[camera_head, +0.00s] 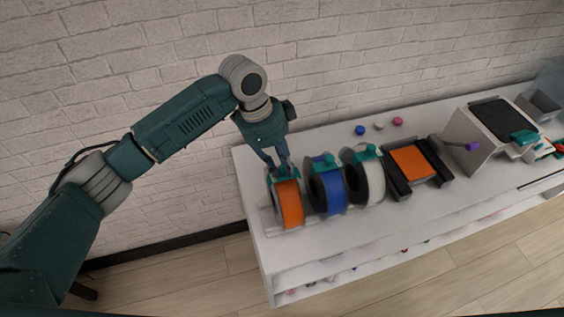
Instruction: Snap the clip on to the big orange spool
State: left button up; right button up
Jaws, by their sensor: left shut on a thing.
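The big orange spool (291,207) stands upright at the left end of a row of spools on the white bench. My left gripper (279,164) points down at the top of this spool and is shut on a small teal clip (284,173). The clip is at the spool's upper rim, partly hidden by the fingers. I cannot tell whether it is seated on the rim or just touching it. My right gripper is not in view.
A blue spool (332,192) and a white spool (375,183) stand close on the right, each with a teal piece on top. Beyond are a black-framed orange item (412,162) and a grey machine (468,138). The white bench (330,240) has free room in front.

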pick_arm(q)
jog(key=shift+f, duration=0.3)
dwell(0.5)
jog(key=o, duration=1.4)
jog(key=shift+c, duration=0.2)
jog(key=shift+r+p, duration=0.1)
jog(key=shift+p, duration=0.2)
notch_tip(320, 180, up, 2)
jog(key=shift+r+p, duration=0.2)
jog(key=shift+p, duration=1.05)
jog(key=shift+r+p, duration=0.7)
jog(key=shift+r, duration=1.5)
